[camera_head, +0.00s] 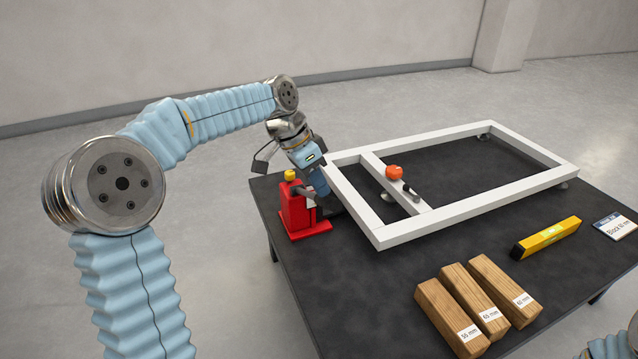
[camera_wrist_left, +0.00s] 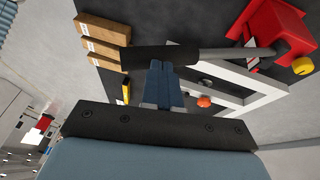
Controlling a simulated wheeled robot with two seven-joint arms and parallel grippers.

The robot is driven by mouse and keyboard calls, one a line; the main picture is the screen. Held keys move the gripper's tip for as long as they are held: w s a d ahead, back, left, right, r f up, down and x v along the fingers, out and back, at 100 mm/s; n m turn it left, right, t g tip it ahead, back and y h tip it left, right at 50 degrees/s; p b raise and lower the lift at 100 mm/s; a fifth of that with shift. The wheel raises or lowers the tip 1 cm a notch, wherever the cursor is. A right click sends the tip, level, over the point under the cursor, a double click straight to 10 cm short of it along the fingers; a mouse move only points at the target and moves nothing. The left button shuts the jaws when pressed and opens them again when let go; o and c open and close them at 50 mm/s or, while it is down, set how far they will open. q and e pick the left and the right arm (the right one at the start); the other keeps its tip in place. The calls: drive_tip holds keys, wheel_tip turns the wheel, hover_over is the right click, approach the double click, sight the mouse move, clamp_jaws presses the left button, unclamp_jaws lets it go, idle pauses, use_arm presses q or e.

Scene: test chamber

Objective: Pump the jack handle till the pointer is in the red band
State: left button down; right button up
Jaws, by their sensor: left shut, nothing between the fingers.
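The red jack (camera_head: 296,212) stands on the dark table near its left edge, with a yellow cap on top. In the left wrist view the jack (camera_wrist_left: 283,28) is at the top right, and its handle (camera_wrist_left: 215,55) reaches left from it, ending in a thick black grip. My left gripper (camera_head: 319,188) is beside the jack, partly hiding the handle in the head view. In the wrist view the left gripper's blue fingers (camera_wrist_left: 164,68) are together at the black grip; I cannot tell whether they touch it. I cannot make out a pointer or red band.
A white frame (camera_head: 405,237) with an orange knob (camera_head: 394,172) on its crossbar lies right of the jack. Wooden blocks (camera_head: 477,302), a yellow level (camera_head: 545,238) and a label card (camera_head: 615,226) lie at the front right. A bit of my right arm shows bottom right.

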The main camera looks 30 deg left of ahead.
use_arm(q)
drive_tip(key=s+d+f+t+y+b, duration=0.1)
drive_tip(key=s+d+f+b, duration=0.1)
drive_tip(key=f+b, duration=0.5)
drive_tip(key=s+d+f+m+t+y+b, duration=0.1)
drive_tip(key=s+d+f+y+b, duration=0.1)
drive_tip(key=f+b, duration=0.6)
drive_tip(key=shift+d+f+t+b, duration=0.3)
drive_tip(key=shift+b, duration=0.8)
use_arm(e)
wheel_tip(320, 180, down, 17)
drive_tip(key=d, duration=0.1)
drive_tip(key=shift+w+d, duration=0.3)
drive_tip(key=shift+w, duration=0.1)
drive_tip(key=shift+r, duration=0.1)
